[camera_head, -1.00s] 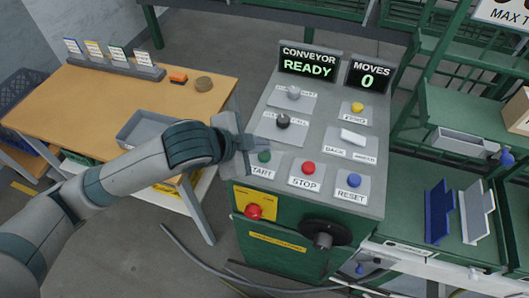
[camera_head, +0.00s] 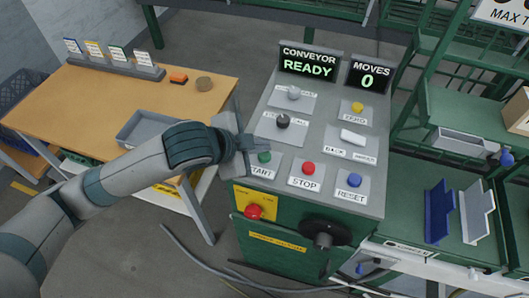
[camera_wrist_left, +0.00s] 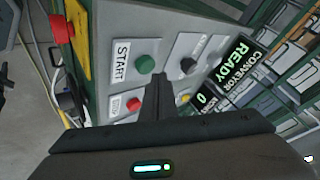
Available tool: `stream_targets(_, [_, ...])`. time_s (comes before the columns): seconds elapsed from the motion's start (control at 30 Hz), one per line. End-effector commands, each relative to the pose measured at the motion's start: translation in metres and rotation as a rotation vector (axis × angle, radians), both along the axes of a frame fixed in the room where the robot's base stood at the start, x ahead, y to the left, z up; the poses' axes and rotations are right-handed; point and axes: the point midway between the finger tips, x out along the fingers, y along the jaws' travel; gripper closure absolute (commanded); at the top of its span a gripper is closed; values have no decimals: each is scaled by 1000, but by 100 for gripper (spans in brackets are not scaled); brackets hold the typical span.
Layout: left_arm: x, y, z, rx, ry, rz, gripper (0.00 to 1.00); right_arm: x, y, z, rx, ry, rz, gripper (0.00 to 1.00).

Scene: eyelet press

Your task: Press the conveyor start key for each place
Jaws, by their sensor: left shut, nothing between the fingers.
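The grey control console (camera_head: 325,115) carries a green START key (camera_head: 264,157), a red STOP key (camera_head: 308,168) and a blue RESET key (camera_head: 354,180). Its displays read CONVEYOR READY (camera_head: 307,62) and MOVES 0 (camera_head: 367,78). My left gripper (camera_head: 250,148) is shut and empty, just above and left of the START key; contact cannot be made out. In the left wrist view the green START key (camera_wrist_left: 145,64) shows uncovered beside the shut fingertips (camera_wrist_left: 158,88). The right gripper is not in view.
The console also has two dark and grey knobs, a yellow ZERO key (camera_head: 357,107), a white rocker (camera_head: 352,137) and a red button (camera_head: 254,212) on its front. A wooden table (camera_head: 205,105) with a grey tray stands left. Green shelving (camera_head: 450,105) stands right.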

Motion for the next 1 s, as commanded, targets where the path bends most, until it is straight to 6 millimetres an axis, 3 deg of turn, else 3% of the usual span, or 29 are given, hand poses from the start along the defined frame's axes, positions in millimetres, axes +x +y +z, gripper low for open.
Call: stream_targets(1.0, [0,0,-11,0,0,0,100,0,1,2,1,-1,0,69])
